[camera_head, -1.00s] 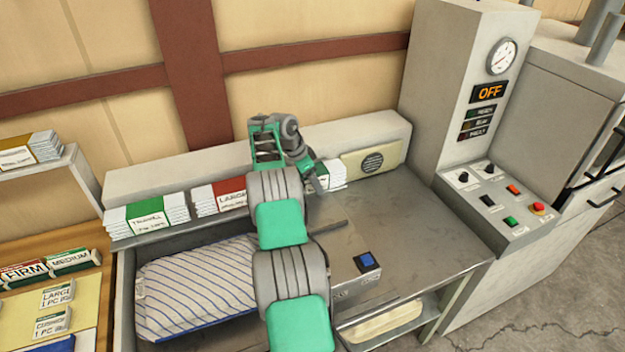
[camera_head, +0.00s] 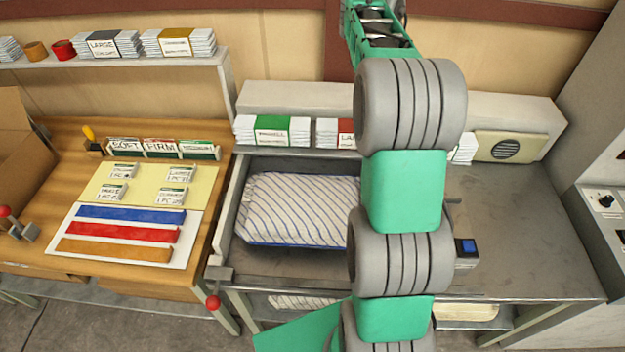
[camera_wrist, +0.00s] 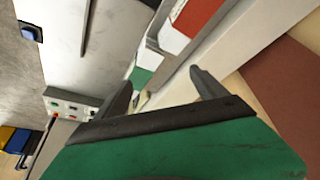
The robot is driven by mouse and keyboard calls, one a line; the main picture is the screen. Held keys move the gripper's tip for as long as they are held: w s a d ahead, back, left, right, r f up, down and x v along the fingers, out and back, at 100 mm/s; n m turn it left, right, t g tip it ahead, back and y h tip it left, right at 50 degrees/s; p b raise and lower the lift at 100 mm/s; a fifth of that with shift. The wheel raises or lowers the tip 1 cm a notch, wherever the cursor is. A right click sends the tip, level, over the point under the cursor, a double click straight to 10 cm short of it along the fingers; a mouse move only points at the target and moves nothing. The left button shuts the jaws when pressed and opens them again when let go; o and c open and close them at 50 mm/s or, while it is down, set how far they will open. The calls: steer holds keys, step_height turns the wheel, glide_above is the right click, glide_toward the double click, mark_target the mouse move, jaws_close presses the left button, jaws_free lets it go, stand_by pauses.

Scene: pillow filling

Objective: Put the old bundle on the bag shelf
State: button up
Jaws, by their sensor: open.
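Labelled bundles of folded white bags stand on the ledge behind the bench: a green-banded bundle (camera_head: 272,131), a red-banded bundle (camera_head: 335,132) and a partly hidden bundle (camera_head: 465,148) right of my arm. I cannot tell which is the old bundle. The raised shelf (camera_head: 130,62) at the upper left holds a grey-banded bundle (camera_head: 102,45), a yellow-banded bundle (camera_head: 178,40) and part of another. My gripper (camera_wrist: 164,90) is open and empty in the wrist view. A green-banded bundle (camera_wrist: 140,78) and a red-banded bundle (camera_wrist: 195,15) lie beyond its fingers. The head view does not show its fingertips.
A striped pillow (camera_head: 295,208) lies in the bench trough, partly behind my arm. A wooden table (camera_head: 225,170) with cards and coloured strips stands left. Tape rolls (camera_head: 62,49) share the raised shelf. A blue button (camera_head: 466,247) is right of my arm.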

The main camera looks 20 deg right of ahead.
steer(key=s+a+r+n+t, duration=0.1)
steer(key=s+a+r+n, duration=0.15)
steer(key=a, duration=0.35)
steer(key=s+a+r+n+t, duration=0.1)
steer(key=s+a+n, duration=0.15)
steer(key=a, duration=0.25)
steer(key=s+a+f+n+t+y, duration=0.1)
steer(key=s+a+f+n+y, duration=0.1)
steer(key=s+a, duration=0.5)
steer(key=s+a+f+n+y, duration=0.2)
steer(key=s+a+f+n, duration=0.2)
steer(key=a, duration=0.9)
steer(key=s+n, duration=0.3)
steer(key=shift+a+t, duration=0.15)
steer(key=shift+t, duration=0.25)
steer(key=shift+s, duration=0.1)
